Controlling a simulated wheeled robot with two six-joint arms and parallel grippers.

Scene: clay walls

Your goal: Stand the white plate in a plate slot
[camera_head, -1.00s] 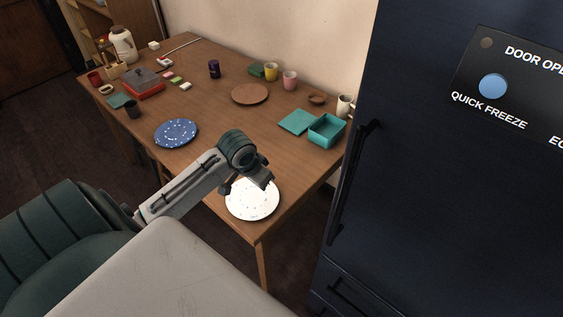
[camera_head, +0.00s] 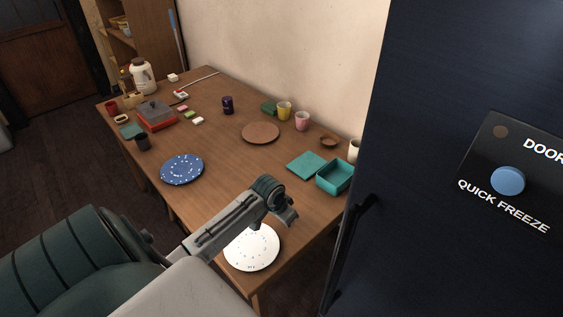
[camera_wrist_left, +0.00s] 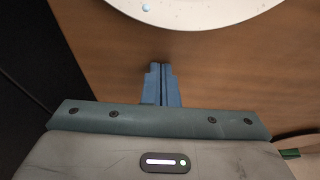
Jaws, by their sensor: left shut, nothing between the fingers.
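The white plate (camera_head: 253,252), with small coloured specks, lies flat near the table's front right corner. Its edge also shows at the top of the left wrist view (camera_wrist_left: 200,12). My left gripper (camera_head: 293,222) is above the table, beside the plate's upper right side in the head view. In the left wrist view its blue fingers (camera_wrist_left: 161,68) are together with nothing between them, apart from the plate. My forearm hides a little of the plate's upper left edge. I see no plate slot in these frames. My right gripper is out of view.
On the wooden table (camera_head: 225,185) are a blue speckled plate (camera_head: 182,169), a brown plate (camera_head: 261,132), a teal box (camera_head: 335,176) and its flat teal neighbour (camera_head: 306,165). Several cups stand towards the back. A dark fridge (camera_head: 440,120) stands close on the right.

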